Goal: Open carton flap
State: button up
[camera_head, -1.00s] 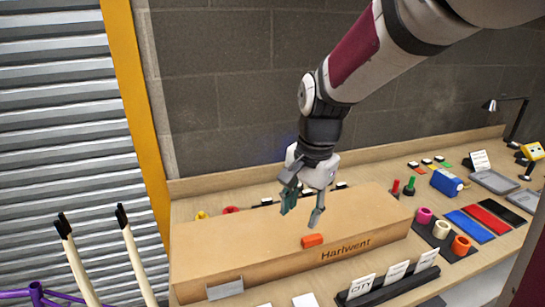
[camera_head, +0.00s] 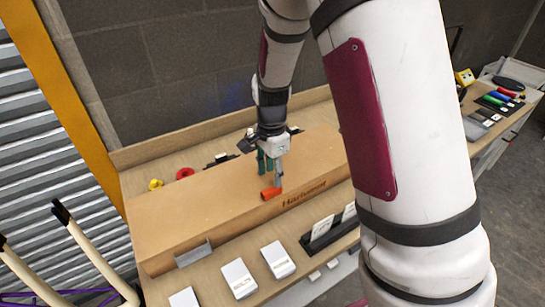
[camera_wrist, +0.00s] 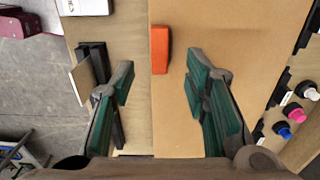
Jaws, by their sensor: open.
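A long brown carton (camera_head: 190,210) marked "Harlwent" lies along the bench. An orange tab (camera_head: 270,193) sits at its front top edge, left of the lettering. In the wrist view the orange tab (camera_wrist: 160,50) lies ahead of the fingertips, between their lines and nearer the left finger's side. My gripper (camera_head: 268,168) is just above the carton top, right behind the tab. In the wrist view my gripper (camera_wrist: 158,85) is open and empty, its green-padded fingers apart. The left finger is over the strip beside the carton, the right one over the carton top. Contact cannot be told.
White cards (camera_head: 238,278) lie on the bench front, beside a black card holder (camera_head: 325,232). A yellow piece (camera_head: 155,184) and a red ring (camera_head: 185,173) are behind the carton. My arm hides much of the right side.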

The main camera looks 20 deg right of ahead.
aim_at(271, 189)
jog(key=shift+f+p, duration=0.3)
jog(key=shift+f, duration=2.9)
jog(key=shift+c, duration=0.6)
grip_shut()
